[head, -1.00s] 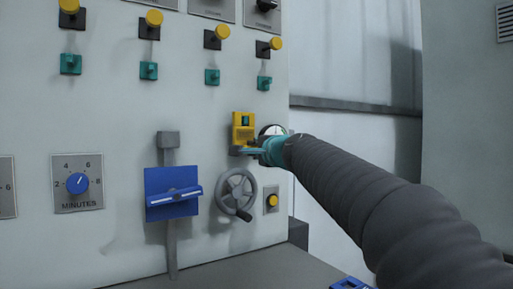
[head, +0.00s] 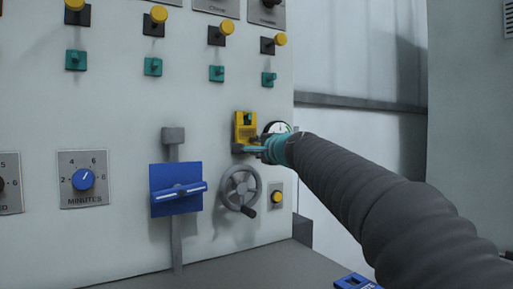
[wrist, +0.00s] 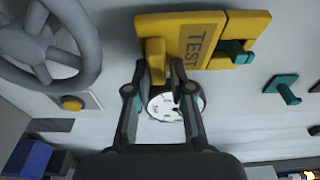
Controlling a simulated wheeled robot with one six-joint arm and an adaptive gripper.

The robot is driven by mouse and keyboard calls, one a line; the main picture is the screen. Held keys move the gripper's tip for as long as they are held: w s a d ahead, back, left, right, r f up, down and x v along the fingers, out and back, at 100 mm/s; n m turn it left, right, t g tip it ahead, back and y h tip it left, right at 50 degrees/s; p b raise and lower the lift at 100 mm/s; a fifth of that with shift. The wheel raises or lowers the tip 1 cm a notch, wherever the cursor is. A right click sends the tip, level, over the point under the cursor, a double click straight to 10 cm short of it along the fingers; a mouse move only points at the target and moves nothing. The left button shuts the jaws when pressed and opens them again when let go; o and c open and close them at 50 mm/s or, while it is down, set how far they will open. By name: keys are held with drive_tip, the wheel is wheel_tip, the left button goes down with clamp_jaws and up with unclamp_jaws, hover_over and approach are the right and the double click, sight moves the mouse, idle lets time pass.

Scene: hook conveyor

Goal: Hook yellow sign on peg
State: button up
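The yellow sign (wrist: 185,38), lettered TEST, lies against the pale panel in the wrist view. It shows small in the head view (head: 239,132). A teal peg (wrist: 237,52) stands out through the sign's right part in the wrist view. In the head view the peg (head: 247,119) shows at the sign's upper part. I cannot tell how deep the sign sits on it. My gripper (wrist: 158,72) has its fingers on both sides of the sign's yellow tab and appears shut on it. In the head view the gripper is mostly hidden behind my wrist.
A grey handwheel (head: 240,190) and a yellow button (head: 276,197) are below the sign. A round gauge (wrist: 175,104) is close behind my fingers. Another teal peg (wrist: 285,90) stands beside the sign. A blue lever plate (head: 175,190) is at lower left.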

drive_tip(key=shift+o, duration=1.1)
drive_tip(key=shift+s, duration=0.1)
